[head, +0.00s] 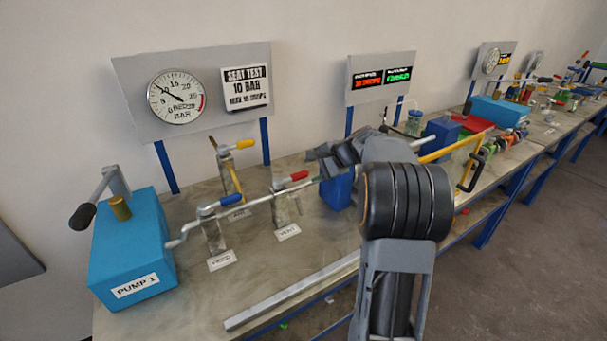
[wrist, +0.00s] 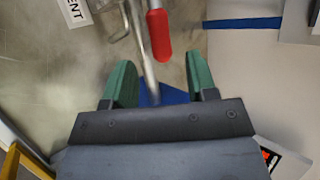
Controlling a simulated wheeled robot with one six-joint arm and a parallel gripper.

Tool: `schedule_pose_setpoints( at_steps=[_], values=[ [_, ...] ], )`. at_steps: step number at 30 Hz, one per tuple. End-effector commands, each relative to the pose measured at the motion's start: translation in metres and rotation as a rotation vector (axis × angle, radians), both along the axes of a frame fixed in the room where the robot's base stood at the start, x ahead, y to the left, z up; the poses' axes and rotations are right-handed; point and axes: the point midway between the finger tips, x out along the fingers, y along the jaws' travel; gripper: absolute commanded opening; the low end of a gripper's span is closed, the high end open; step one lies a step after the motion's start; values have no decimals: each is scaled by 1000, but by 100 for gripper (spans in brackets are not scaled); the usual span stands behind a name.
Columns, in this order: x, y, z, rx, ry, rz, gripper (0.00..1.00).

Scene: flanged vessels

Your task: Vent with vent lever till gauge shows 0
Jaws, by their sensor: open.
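The vent lever has a red handle (head: 291,178) on a metal valve above the VENT label (head: 288,231). In the wrist view the red handle (wrist: 158,35) lies just beyond my fingers, in line with the gap between them. The VENT label (wrist: 74,10) shows at the top left there. My gripper (wrist: 163,80) is open, with two green fingers apart and a metal pipe running between them. In the head view my gripper (head: 325,160) is right of the red handle. The round gauge (head: 175,96) has its needle pointing up and left; the exact reading is unclear.
A blue-handled lever (head: 222,201) on the feed valve and a yellow-handled lever (head: 240,144) stand left of the vent valve. The blue pump (head: 130,260) is at the left end. A blue block (head: 336,190) stands behind my arm. A metal bar (head: 290,290) lies along the front edge.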

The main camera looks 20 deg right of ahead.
Motion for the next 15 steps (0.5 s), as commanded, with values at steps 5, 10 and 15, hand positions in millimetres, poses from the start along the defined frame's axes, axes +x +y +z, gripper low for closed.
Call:
schedule_pose_setpoints(
  at_steps=[5, 10, 15],
  values=[
    [17, 13, -18, 0, 3, 2, 52],
    [27, 20, -29, 0, 1, 2, 52],
    [31, 24, -33, -1, -1, 1, 52]
  ],
)
